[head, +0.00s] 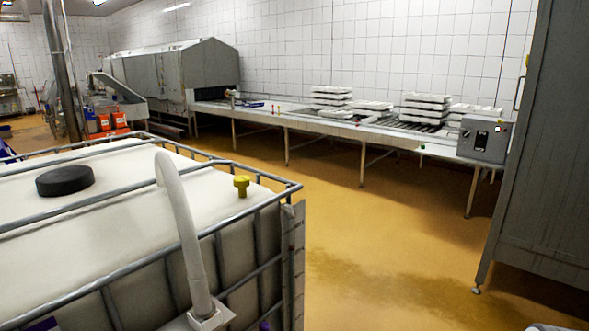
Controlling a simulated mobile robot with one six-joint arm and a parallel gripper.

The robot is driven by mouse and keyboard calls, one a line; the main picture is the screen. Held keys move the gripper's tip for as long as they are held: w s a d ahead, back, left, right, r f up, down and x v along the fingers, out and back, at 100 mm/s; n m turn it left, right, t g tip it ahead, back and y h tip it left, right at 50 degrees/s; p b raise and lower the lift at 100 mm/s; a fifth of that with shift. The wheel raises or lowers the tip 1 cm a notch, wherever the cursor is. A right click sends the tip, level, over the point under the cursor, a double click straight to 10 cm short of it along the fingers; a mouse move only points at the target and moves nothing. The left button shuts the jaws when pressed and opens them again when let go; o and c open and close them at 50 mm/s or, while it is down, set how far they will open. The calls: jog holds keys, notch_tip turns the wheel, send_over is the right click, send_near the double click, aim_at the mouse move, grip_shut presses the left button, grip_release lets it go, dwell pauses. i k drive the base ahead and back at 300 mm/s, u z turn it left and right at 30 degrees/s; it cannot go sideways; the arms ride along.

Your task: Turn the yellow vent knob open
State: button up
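The yellow vent knob (241,186) stands upright on the top of a white caged tank (120,212), near its right corner. It has a short stem and a wider head. Which way its head is turned is too small to tell. My gripper cannot be made out in the head view, and nothing is seen touching the knob.
A metal cage rail (285,190) runs round the tank top beside the knob. A black round lid (65,180) sits further left. A pale curved tube (183,230) rises in front of the tank. The yellow floor (370,255) to the right is clear.

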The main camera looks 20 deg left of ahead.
aim_at(241, 183)
jog(key=u, duration=0.8)
jog(key=i, duration=1.1)
jog(key=u, duration=0.75)
jog(key=k, duration=0.7)
jog(key=u, duration=0.2)
jog(key=i, duration=0.8)
jog(key=z, duration=0.1)
